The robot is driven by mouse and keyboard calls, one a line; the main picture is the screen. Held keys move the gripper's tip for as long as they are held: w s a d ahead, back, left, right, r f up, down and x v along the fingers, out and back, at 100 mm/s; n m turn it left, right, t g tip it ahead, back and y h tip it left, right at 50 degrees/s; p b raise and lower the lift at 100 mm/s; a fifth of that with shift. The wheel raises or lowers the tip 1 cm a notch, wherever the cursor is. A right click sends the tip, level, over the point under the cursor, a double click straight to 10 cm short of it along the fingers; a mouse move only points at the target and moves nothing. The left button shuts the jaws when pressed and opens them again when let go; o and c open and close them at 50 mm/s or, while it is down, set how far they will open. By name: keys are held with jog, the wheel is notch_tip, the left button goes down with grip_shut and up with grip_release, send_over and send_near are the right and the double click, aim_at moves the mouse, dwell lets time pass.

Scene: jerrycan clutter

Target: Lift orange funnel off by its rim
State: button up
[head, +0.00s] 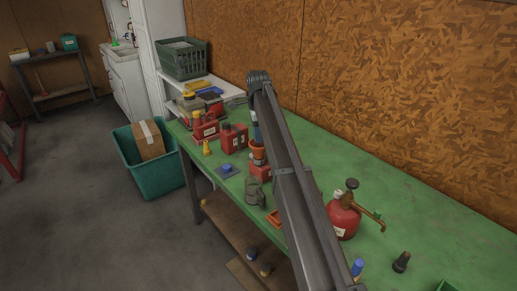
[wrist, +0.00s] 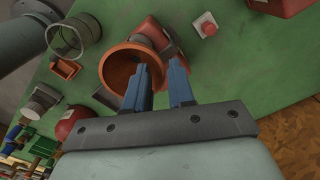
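The orange funnel (head: 258,153) sits upright on a red jerrycan (head: 261,171) on the green workbench. In the wrist view the funnel (wrist: 117,68) shows its wide mouth toward the camera, with part of the red can (wrist: 162,36) behind it. My gripper (wrist: 159,64) is open, with a gap between its two blue fingers. The left finger overlaps the funnel's mouth and the right finger is outside it, so the near right rim lies between them. Whether either finger touches the rim cannot be told. In the head view my arm hides part of the bench beside the funnel.
A grey-green cylindrical container (head: 255,193) and a small orange tray (head: 273,218) stand near the funnel. Red jerrycans (head: 233,138) stand to the left and a red oil can (head: 344,218) to the right. The wooden wall (head: 400,90) runs behind the bench.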

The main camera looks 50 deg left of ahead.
grip_shut()
jog(key=shift+r, duration=0.2)
jog(key=shift+r, duration=2.35)
